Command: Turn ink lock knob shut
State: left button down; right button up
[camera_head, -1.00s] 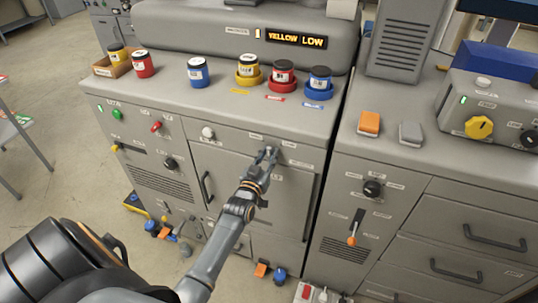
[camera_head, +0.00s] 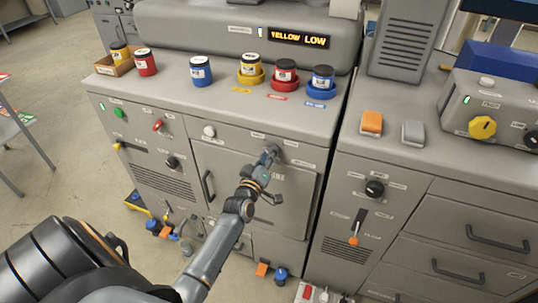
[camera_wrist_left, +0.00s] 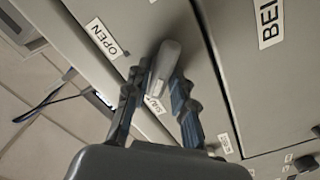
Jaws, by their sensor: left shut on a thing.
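The ink lock knob is a small grey lever on the upper front of the middle cabinet. In the left wrist view the knob (camera_wrist_left: 166,62) stands between the two fingertips, its lower part hidden by them. An OPEN label (camera_wrist_left: 103,38) is on its left, and a partly hidden SHUT label (camera_wrist_left: 153,104) is below it. My left gripper (camera_head: 269,155) is at the knob in the head view and covers most of it. In the wrist view the gripper (camera_wrist_left: 157,86) is shut on the knob. My right gripper is not in view.
Ink jars, yellow (camera_head: 250,65), red (camera_head: 285,74) and blue (camera_head: 322,79), stand on the cabinet top. A display (camera_head: 299,38) reads YELLOW LOW. A door handle (camera_head: 208,187) is left of my arm. A drawer cabinet (camera_head: 446,235) stands at right.

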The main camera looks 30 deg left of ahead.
pick_arm(q)
jog(key=shift+f, duration=0.1)
dwell(0.3)
jog(key=c, duration=1.1)
grip_release()
jog(key=v, duration=1.2)
